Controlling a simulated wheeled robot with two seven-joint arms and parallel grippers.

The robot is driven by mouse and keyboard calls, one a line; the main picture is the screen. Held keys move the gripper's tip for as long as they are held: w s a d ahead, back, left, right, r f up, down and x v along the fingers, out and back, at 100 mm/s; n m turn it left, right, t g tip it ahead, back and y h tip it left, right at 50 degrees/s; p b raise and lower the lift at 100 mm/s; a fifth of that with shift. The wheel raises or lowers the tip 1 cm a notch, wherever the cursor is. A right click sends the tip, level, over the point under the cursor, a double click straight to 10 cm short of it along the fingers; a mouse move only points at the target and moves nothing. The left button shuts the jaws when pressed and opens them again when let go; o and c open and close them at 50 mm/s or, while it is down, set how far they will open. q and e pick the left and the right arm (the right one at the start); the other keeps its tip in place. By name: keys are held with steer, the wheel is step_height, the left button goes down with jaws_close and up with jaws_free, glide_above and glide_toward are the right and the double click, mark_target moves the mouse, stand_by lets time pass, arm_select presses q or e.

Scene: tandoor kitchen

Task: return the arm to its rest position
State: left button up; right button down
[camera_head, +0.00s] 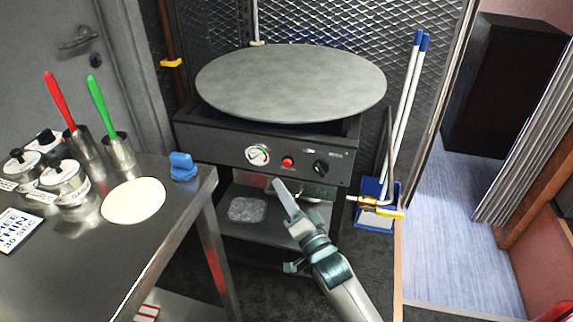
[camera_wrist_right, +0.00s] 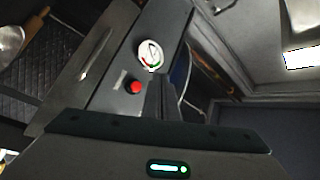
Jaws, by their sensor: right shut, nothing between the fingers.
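My right gripper (camera_head: 282,192) reaches in from the bottom of the head view, pointing up and to the left. It is in front of the black griddle stand, below its control panel. Its fingers are together with nothing between them. In the right wrist view the closed fingers (camera_wrist_right: 160,98) stand in front of the panel, close to the red button (camera_wrist_right: 135,87). I cannot tell if they touch the stand. My left gripper is in neither view.
A round grey griddle (camera_head: 290,82) tops the stand (camera_head: 220,140). At left, a metal table (camera_head: 70,260) holds a pale dough disc (camera_head: 133,200), metal cups and a blue object (camera_head: 182,165). Blue-tipped rods stand in a blue holder (camera_head: 375,215) at right. Floor beyond is clear.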

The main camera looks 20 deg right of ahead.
stand_by(0.4)
